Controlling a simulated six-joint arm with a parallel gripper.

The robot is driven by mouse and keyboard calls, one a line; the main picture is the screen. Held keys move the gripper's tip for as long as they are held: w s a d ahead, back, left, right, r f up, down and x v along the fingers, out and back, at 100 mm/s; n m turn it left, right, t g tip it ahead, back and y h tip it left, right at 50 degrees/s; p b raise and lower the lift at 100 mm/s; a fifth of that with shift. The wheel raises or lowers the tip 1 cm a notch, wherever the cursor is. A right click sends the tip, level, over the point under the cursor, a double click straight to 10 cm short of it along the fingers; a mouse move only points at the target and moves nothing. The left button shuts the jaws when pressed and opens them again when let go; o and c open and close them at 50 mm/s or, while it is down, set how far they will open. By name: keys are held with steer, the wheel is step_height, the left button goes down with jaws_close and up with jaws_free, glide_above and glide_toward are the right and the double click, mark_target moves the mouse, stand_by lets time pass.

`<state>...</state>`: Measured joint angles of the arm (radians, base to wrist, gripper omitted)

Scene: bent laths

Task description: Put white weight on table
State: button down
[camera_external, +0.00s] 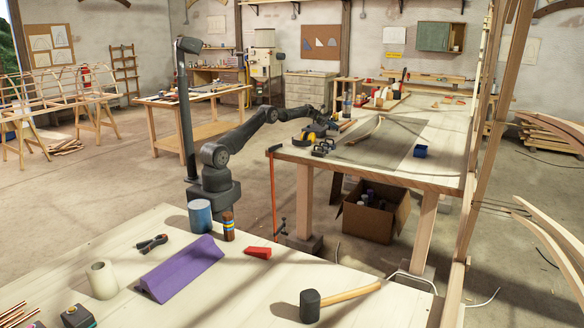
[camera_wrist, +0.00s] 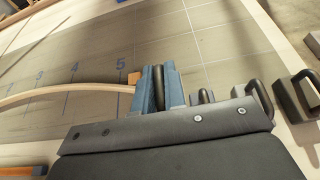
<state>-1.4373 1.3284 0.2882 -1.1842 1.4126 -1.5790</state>
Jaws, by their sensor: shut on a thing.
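In the wrist view, my gripper (camera_wrist: 159,88) has its two blue fingers closed on the dark, upright loop handle (camera_wrist: 159,80) of a weight. The body of this weight is hidden behind my gripper plate, so I cannot see its colour or whether it touches the table. In the external view, my arm reaches over the near left end of the far worktable (camera_external: 450,178), where the gripper is small and hard to make out.
Dark weights with loop handles (camera_wrist: 297,95) stand right of my gripper. A bent lath (camera_wrist: 50,93) lies left over the numbered grey mat (camera_wrist: 215,80). The mat's middle is mostly clear.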

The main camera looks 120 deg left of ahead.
steer(key=shift+f, duration=3.8)
steer(key=shift+f, duration=0.15)
steer(key=c, duration=1.5)
jaws_free()
steer(key=shift+f, duration=0.1)
steer(key=shift+s+r, duration=0.2)
steer(key=shift+r, duration=0.05)
steer(key=v, duration=1.1)
steer(key=shift+s+r, duration=0.15)
steer(key=shift+s, duration=0.1)
